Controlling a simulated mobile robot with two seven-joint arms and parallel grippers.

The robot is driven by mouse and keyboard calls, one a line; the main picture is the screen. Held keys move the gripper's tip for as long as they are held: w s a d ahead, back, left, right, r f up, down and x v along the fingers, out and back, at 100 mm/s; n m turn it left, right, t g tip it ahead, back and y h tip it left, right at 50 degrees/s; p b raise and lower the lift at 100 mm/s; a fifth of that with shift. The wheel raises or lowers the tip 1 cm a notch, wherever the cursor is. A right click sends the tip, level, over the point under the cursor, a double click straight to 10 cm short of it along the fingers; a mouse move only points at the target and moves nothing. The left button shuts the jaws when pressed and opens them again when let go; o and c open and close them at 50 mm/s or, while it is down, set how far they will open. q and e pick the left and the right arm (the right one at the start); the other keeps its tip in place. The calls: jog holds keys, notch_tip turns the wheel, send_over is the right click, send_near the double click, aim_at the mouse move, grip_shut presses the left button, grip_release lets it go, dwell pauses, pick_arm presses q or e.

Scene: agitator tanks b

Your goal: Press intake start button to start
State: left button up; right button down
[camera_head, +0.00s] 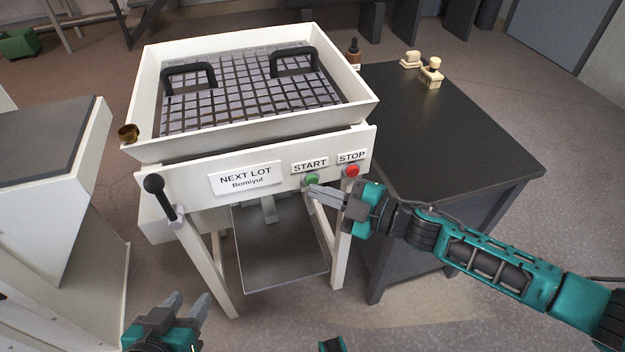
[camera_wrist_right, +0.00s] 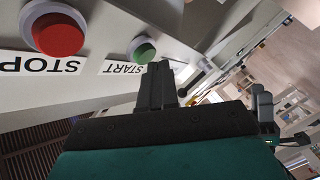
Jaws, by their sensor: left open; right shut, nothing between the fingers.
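The green start button (camera_head: 312,180) sits under the START label (camera_head: 310,165) on the front panel of a white machine. It also shows in the right wrist view (camera_wrist_right: 143,50). The red stop button (camera_head: 352,171) is to its right, under the STOP label (camera_head: 352,156). My right gripper (camera_head: 311,190) is shut and empty, with its fingertips right by the green button's lower edge. In the right wrist view the fingertips (camera_wrist_right: 160,66) lie close beside the button; I cannot tell if they touch it. My left gripper (camera_head: 190,302) is open and empty, low in front of the machine.
The machine carries a grid tray (camera_head: 250,95) with two black handles, a black-knobbed lever (camera_head: 155,186) and a NEXT LOT sign (camera_head: 245,178). A dark table (camera_head: 460,130) stands at right with small beige items (camera_head: 431,73). A grey-topped white cabinet (camera_head: 45,140) is at left.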

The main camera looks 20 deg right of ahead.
jog(key=shift+w, duration=0.45)
dwell(0.6)
dwell(0.4)
jog(key=shift+s+p, duration=0.4)
jog(key=shift+s, duration=0.5)
jog(key=s+p, duration=0.1)
jog(key=s, duration=0.4)
jog(key=shift+d+p, duration=0.1)
jog(key=shift+p, duration=0.3)
